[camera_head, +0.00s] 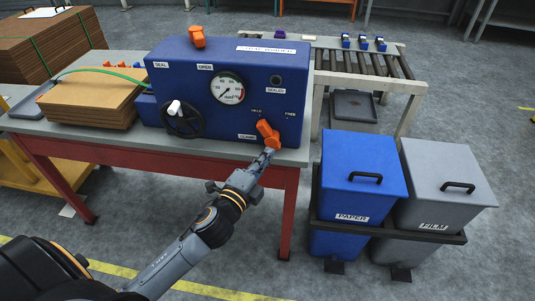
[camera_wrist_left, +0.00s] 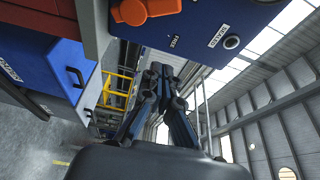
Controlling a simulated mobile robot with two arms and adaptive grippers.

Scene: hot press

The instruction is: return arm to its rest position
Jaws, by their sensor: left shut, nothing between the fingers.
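My left arm reaches in from the lower left of the head view. Its gripper (camera_head: 266,154) is just below the orange lever (camera_head: 267,133) at the lower right of the blue press (camera_head: 280,60). In the left wrist view my left gripper (camera_wrist_left: 160,70) has its fingertips together with nothing between them. The orange lever (camera_wrist_left: 145,10) is at the top of that view, apart from the fingertips there. The press panel (camera_wrist_left: 220,22) with its labels is at the upper right. My right gripper is not in view.
The press stands on a red-framed table (camera_head: 140,150) with a cardboard stack (camera_head: 95,105). A blue PAPER bin (camera_head: 350,165) and grey FILM bin (camera_head: 440,165) stand to the right. A roller conveyor (camera_head: 370,65) is behind. Floor in front is open.

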